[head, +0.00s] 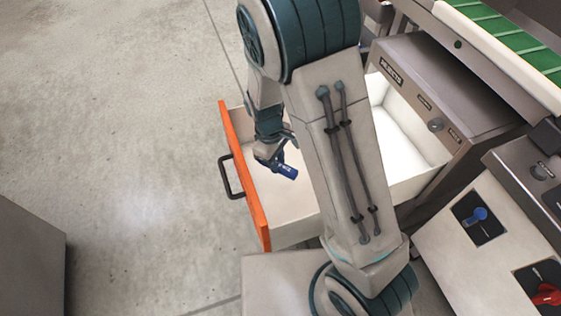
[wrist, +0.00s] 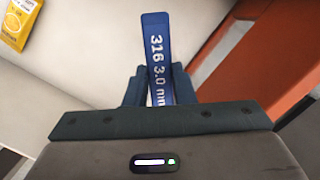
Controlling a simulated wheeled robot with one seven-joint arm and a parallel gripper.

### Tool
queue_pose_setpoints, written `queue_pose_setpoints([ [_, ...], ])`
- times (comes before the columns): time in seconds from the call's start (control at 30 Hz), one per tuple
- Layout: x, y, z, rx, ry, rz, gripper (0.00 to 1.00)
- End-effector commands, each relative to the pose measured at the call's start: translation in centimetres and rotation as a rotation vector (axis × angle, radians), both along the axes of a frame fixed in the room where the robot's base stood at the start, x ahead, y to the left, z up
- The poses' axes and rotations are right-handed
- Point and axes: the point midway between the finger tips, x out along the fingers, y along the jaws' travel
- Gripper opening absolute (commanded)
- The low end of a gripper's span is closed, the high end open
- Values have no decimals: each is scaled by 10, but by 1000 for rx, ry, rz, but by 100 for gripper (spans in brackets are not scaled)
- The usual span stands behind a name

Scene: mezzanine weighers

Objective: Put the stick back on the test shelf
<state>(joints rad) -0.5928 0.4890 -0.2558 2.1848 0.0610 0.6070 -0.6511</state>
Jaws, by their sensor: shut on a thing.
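The stick is blue with white lettering "316 3.0 mm" in the wrist view (wrist: 156,45). My gripper (wrist: 160,88) is shut on it, with a dark finger on each side, and the stick points away from the jaws. In the head view the blue stick (head: 285,171) shows at my gripper (head: 272,160), over the open drawer (head: 300,232) with the orange front. I cannot tell whether the stick touches the drawer floor. I cannot make out the test shelf for certain.
The drawer's orange front (head: 243,175) has a dark handle (head: 230,177). A grey cabinet marked "REJECTS" (head: 420,75) stands behind it. A control panel with a blue knob (head: 478,216) is at right. Open floor lies left.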

Motion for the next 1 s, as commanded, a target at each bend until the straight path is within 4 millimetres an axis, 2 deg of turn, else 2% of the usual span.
queue_pose_setpoints([
  [0.17, 3, -3, 20, 4, 2, -36, 0],
  [0.37, 13, -18, 42, 15, 11, -181, 0],
  [0.67, 28, -48, 67, 27, 16, -448, 0],
  [1.0, 37, -90, 92, 19, 10, -751, 0],
])
